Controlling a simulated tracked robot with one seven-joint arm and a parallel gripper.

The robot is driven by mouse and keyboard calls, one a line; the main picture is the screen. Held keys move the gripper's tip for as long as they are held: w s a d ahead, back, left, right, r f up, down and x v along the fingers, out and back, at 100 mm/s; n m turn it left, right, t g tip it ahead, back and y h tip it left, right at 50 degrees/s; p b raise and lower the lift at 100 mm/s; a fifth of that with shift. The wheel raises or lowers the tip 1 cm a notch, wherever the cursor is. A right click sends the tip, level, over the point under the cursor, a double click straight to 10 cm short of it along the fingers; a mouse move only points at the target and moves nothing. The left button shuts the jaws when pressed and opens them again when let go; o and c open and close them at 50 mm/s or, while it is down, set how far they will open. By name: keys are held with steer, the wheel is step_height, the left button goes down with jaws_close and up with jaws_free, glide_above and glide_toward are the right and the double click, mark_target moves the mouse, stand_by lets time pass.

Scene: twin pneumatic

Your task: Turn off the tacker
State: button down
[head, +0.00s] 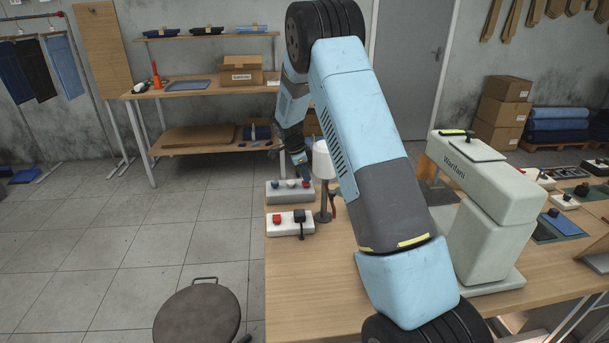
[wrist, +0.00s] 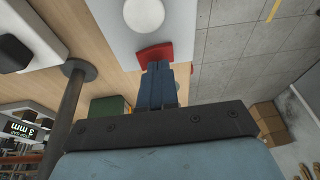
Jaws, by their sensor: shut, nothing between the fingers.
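A long grey control box (head: 290,198) stands at the table's left edge, with a blue, a white and a red knob in a row on top. My gripper (head: 305,176) reaches down over its right end, near the red knob. In the wrist view my gripper (wrist: 158,68) has its blue fingers closed together, tips at the red knob (wrist: 155,53); I cannot tell whether they touch it. The white round knob (wrist: 145,14) is beside it. A white box (head: 284,229) with a red and a black control stands nearer. No label tells me which control belongs to the tacker.
A lamp (head: 323,165) on a dark post stands right beside the grey box; its post (wrist: 65,110) is close to my gripper's left in the wrist view. A large pale machine (head: 480,180) marked Wanfani stands on the right. A round stool (head: 198,315) is on the floor left.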

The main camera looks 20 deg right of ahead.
steer(key=shift+r, duration=0.1)
steer(key=shift+r, duration=0.3)
steer(key=w+d+v, duration=0.1)
steer(key=w+v, duration=0.1)
steer(key=v, duration=1)
steer(key=shift+w+r, duration=0.3)
steer(key=shift+r, duration=0.2)
